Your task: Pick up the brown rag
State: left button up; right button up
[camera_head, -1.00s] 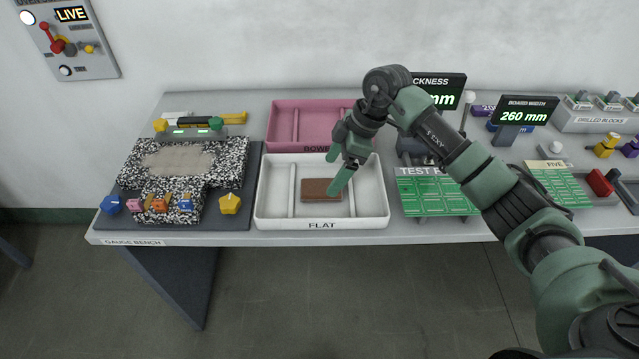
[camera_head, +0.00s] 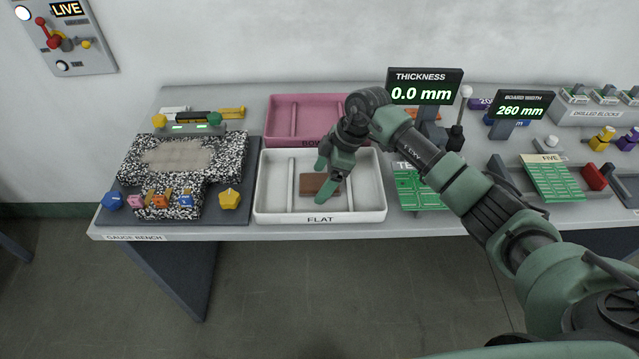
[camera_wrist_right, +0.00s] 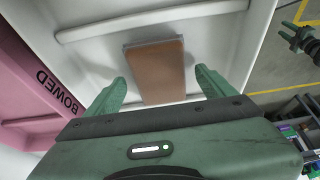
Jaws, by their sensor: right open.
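A brown rectangular piece (camera_head: 312,182), flat with straight edges, lies in the white tray marked FLAT (camera_head: 262,215). In the right wrist view the brown piece (camera_wrist_right: 155,65) lies ahead and shows a thin grey rim along its edges. My right gripper (camera_head: 326,180) is open over the tray and partly hides the piece's right side in the head view. Its fingers (camera_wrist_right: 161,78) stand on either side of the near part of the piece, with nothing held. A green and dark part at the upper right of the wrist view, likely my left gripper (camera_wrist_right: 298,36), is small and unclear.
The FLAT tray has raised walls and dividers. A pink tray marked BOWED (camera_head: 283,112) stands behind it. A speckled gauge block (camera_head: 215,160) with coloured knobs is on the left. Green boards (camera_head: 412,196) and display stands (camera_head: 425,87) are on the right.

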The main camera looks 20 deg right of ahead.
aim_at(322, 181)
jog(key=shift+f, duration=0.15)
jog(key=c, duration=1.5)
jog(key=shift+o, duration=0.2)
jog(key=shift+r, duration=0.25)
notch_tip(322, 181, up, 20)
jog(key=b, duration=0.3)
